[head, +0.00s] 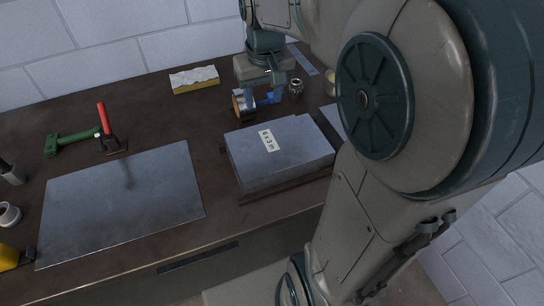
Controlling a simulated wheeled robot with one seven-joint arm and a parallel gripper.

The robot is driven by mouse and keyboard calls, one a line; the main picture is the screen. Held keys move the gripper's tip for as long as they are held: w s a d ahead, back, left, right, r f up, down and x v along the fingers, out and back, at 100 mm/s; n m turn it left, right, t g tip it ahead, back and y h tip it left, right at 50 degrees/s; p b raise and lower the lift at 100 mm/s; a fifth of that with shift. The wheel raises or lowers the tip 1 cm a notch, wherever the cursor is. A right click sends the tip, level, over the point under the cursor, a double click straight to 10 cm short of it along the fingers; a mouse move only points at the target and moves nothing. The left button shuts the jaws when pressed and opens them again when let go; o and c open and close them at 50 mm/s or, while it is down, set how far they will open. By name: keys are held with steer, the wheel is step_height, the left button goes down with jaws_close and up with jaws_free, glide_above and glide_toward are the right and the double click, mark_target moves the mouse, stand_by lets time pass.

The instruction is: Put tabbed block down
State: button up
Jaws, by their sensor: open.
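My gripper (261,101) points down over the back middle of the bench, its jaws open. A small blue piece (268,98), which may be the tabbed block, shows at the fingers. The fingers partly hide it, and I cannot tell whether they touch it or whether it rests on the bench. A copper-coloured roll (239,104) is close to the left finger.
A stack of grey sheets (290,160) with a white label stands in front of my gripper. A large metal sheet (125,205) lies at left. A small metal part (296,88) stands right of my gripper.

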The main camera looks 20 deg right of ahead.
steer(key=s+a+f, duration=0.1)
steer(key=s+f, duration=0.1)
steer(key=s, duration=0.5)
steer(key=s+a+f+t, duration=0.1)
steer(key=s+a+f, duration=0.1)
steer(key=s, duration=0.4)
steer(key=shift+s+a+f, duration=0.3)
steer(key=shift+s+f, duration=0.05)
steer(key=shift+f, duration=0.25)
steer(key=shift+r, duration=0.2)
